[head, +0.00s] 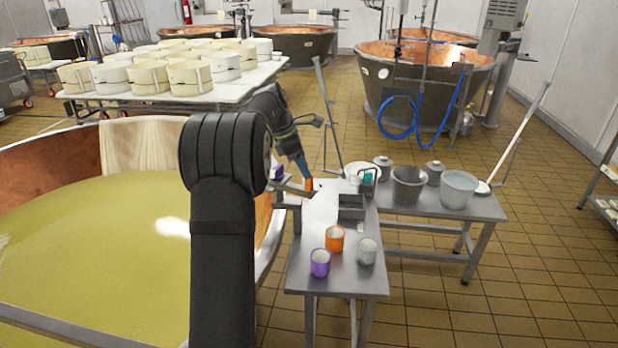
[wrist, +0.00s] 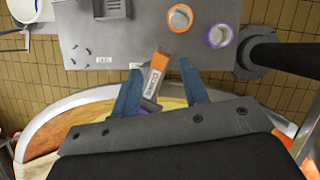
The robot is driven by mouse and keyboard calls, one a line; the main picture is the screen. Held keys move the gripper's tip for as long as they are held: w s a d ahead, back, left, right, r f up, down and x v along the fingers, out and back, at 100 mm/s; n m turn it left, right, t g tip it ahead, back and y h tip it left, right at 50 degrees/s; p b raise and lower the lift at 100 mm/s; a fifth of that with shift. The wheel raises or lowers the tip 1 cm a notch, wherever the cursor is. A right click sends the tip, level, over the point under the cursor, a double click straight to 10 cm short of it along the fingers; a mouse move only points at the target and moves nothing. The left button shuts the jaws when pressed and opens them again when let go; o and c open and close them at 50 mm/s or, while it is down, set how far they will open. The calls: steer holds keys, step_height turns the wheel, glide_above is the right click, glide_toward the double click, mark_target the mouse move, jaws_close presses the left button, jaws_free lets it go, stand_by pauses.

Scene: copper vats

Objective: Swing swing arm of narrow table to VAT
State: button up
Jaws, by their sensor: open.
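The narrow table (head: 304,263) is a steel table beside the large copper vat (head: 48,160), which holds yellow liquid. A grey bar with an orange end (head: 309,184), seemingly its swing arm, is at the table's far left edge, by the vat rim. In the wrist view the orange end (wrist: 158,62) and a labelled grey part lie between my blue fingers, with a purple part (wrist: 150,105) nearer the palm. My gripper (wrist: 161,68) is open around it; contact cannot be told. In the head view my gripper (head: 304,172) reaches down there, partly hidden.
On the narrow table stand an orange cup (head: 335,239), a purple cup (head: 320,263), a grey cup (head: 367,251) and a grey box (head: 351,207). A second table (head: 440,205) with buckets adjoins at right. Tiled floor (head: 540,250) is free further right.

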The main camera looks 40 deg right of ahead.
steer(key=shift+x, duration=2.35)
steer(key=shift+c, duration=0.2)
jaws_close()
